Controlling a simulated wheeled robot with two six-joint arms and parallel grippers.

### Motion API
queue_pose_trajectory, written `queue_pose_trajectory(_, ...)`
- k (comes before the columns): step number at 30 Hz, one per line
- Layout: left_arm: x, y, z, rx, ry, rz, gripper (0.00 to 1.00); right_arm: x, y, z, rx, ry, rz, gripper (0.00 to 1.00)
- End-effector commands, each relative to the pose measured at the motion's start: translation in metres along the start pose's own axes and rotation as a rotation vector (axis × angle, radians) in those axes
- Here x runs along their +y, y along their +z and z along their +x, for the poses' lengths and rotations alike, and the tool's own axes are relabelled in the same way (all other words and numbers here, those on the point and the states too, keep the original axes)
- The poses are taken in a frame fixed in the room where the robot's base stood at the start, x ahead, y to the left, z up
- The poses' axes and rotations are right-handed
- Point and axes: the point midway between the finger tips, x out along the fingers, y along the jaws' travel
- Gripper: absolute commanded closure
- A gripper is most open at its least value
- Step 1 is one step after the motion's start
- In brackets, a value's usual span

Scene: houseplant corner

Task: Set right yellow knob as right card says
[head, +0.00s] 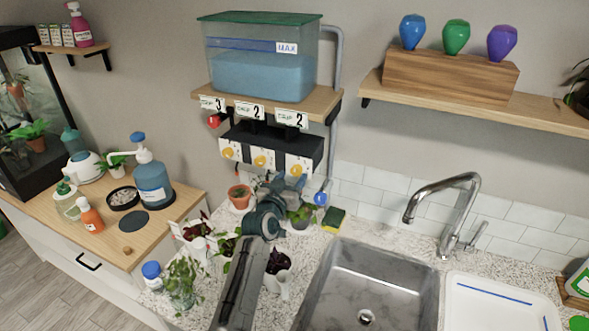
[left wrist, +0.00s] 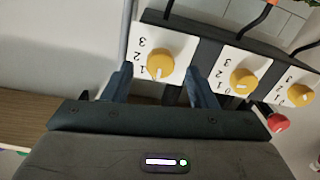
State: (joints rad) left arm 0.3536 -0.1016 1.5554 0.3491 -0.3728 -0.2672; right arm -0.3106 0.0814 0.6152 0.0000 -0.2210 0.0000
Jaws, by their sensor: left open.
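The right yellow knob (head: 293,167) is on the right white dial plate of a black box under the tank shelf. In the left wrist view this knob (left wrist: 160,65) is the leftmost, upside down. Its white mark points down and slightly left, near the low numbers; the exact number is hard to tell. The right card (head: 291,119) reads DRIP 2. My left gripper (head: 285,184) is open just below the right dial. In the wrist view its fingers (left wrist: 160,85) stand apart on either side of the knob, with gaps. My right gripper is out of view.
The middle yellow knob (head: 261,160) and left yellow knob (head: 228,152) sit alongside. A blue water tank (head: 262,78) stands above. Potted plants, a sponge (head: 334,219) and a sink (head: 365,285) are below and near my arm. A grey pipe (head: 337,100) runs to the right.

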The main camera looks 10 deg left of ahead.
Motion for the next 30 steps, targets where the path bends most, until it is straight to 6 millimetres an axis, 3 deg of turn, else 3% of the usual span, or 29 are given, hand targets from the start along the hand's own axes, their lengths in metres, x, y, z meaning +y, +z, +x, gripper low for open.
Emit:
queue_pose_trajectory(7,0.000,-0.001,0.024,0.000,0.000,-0.001,0.48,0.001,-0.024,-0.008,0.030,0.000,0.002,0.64)
queue_pose_trajectory(18,0.000,0.000,0.029,0.001,0.000,0.000,0.48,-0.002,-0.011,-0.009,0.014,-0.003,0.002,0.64)
queue_pose_trajectory(25,0.000,0.000,0.029,0.001,0.000,0.000,0.91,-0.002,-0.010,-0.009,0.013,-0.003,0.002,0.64)
queue_pose_trajectory(30,0.000,0.001,0.029,0.001,0.000,0.004,0.92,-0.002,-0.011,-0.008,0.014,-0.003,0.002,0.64)
